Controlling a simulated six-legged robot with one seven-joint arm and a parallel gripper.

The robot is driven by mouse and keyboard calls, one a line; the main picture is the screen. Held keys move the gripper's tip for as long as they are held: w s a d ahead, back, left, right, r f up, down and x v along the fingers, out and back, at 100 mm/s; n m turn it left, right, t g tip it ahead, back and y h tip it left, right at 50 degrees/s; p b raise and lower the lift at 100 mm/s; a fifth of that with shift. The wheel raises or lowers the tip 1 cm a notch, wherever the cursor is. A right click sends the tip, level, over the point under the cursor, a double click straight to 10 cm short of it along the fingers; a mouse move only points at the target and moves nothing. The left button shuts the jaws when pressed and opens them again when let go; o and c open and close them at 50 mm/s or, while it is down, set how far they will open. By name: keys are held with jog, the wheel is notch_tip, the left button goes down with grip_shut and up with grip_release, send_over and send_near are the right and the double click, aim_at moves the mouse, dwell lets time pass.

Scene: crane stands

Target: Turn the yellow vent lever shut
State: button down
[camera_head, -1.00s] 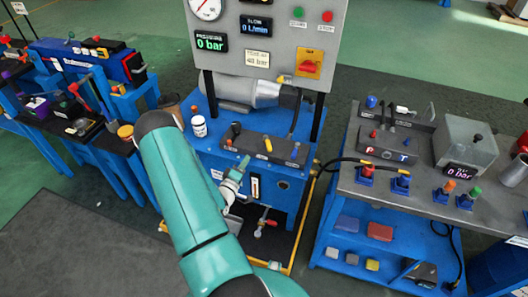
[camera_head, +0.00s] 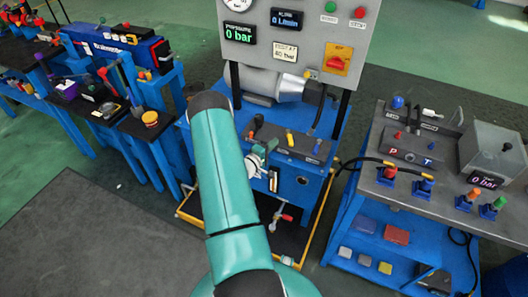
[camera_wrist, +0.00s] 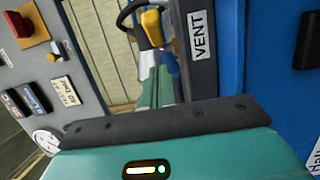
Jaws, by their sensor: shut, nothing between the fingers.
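The yellow vent lever (camera_head: 290,138) stands on the dark valve block (camera_head: 272,141) of the blue stand, between an orange-topped lever and a blue one. In the wrist view a yellow lever (camera_wrist: 152,27) shows at the top, left of the white VENT label (camera_wrist: 198,35). My gripper (camera_head: 262,157) is shut and empty, just in front of the block, left of and below the yellow lever in the head view.
A grey gauge panel (camera_head: 290,52) with a red knob on a yellow plate rises behind the block. A grey-topped bench (camera_head: 420,195) with fittings and a black hose stands to the right. Another blue bench (camera_head: 150,130) stands left. The floor at lower left is clear.

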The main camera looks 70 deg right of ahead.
aim_at(290, 145)
jog(key=shift+s+d, duration=0.3)
jog(key=shift+s, duration=0.5)
jog(key=shift+s+d, duration=0.3)
jog(key=shift+s, duration=0.5)
jog(key=shift+s+n+t, duration=0.4)
jog(key=shift+n+t, duration=0.2)
jog(key=shift+t, duration=0.3)
jog(key=shift+s+n+t+h, duration=0.4)
jog(key=shift+n+t, duration=0.1)
jog(key=shift+t, duration=0.1)
jog(key=s+n+t, duration=0.1)
jog(key=t, duration=0.1)
jog(key=n+t, duration=0.1)
jog(key=shift+s+d+f+t, duration=0.1)
jog(key=shift+s+d+t, duration=0.1)
jog(key=shift+s+t, duration=0.2)
jog(key=s+n+t, duration=0.1)
jog(key=t, duration=0.1)
jog(key=s+d+n+t, duration=0.1)
jog(key=n+t, duration=0.1)
jog(key=t, duration=0.1)
jog(key=shift+s+d+n+y, duration=0.2)
jog(key=shift+n+y, duration=0.1)
jog(key=shift+y, duration=0.1)
jog(key=shift+s+d, duration=0.9)
jog(key=shift+d, duration=0.1)
jog(key=shift+s+d, duration=0.2)
jog(key=shift+d, duration=0.05)
